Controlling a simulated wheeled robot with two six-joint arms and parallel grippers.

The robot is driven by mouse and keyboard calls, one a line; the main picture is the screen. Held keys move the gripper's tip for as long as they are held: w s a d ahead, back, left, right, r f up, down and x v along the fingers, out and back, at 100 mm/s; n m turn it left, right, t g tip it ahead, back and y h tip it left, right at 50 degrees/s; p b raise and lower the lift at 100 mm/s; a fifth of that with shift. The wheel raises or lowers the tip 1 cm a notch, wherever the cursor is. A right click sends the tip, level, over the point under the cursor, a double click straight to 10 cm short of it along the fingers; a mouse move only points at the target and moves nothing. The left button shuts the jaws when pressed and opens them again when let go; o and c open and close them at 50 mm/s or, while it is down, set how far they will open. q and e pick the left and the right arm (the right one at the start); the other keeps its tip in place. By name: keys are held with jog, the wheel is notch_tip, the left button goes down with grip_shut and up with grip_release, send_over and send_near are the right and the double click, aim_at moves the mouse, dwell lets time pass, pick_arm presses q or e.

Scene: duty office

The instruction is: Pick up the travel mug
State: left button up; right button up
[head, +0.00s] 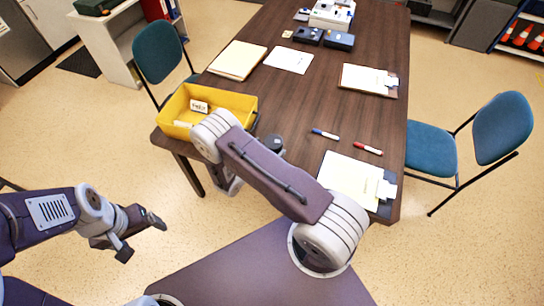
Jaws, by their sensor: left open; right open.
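I cannot make out the travel mug for certain. A dark rounded piece (272,144) shows just past my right arm, over the near part of the table; I cannot tell whether it is the mug's top or part of my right gripper. My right arm crosses the view and bends near the yellow bin, and its own link mostly hides the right gripper and the table edge behind it. My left gripper (141,237) is open and empty over the floor, left of the table and well apart from it.
The brown table (320,100) holds a yellow bin (240,104) at its near left corner, folders, papers, a blue marker (325,134), a red marker (367,148) and a clipboard (350,180). Teal chairs stand left (160,50) and right (502,127). Floor at the lower right is clear.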

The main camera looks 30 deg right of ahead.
aim_at(275, 144)
jog(key=shift+w+d+f, duration=0.15)
jog(key=shift+d+f, duration=0.05)
jog(key=shift+d, duration=0.15)
jog(key=p+x, duration=0.1)
jog(key=x, duration=0.3)
jog(key=shift+d, duration=0.15)
jog(key=shift+w+d+f+p, duration=0.2)
jog(key=shift+d+f+p, duration=0.1)
jog(key=shift+d, duration=0.1)
pick_arm(q)
jog(key=shift+w+d+r, duration=0.2)
jog(key=shift+d+r, duration=0.2)
jog(key=shift+r, duration=0.4)
pick_arm(e)
grip_shut()
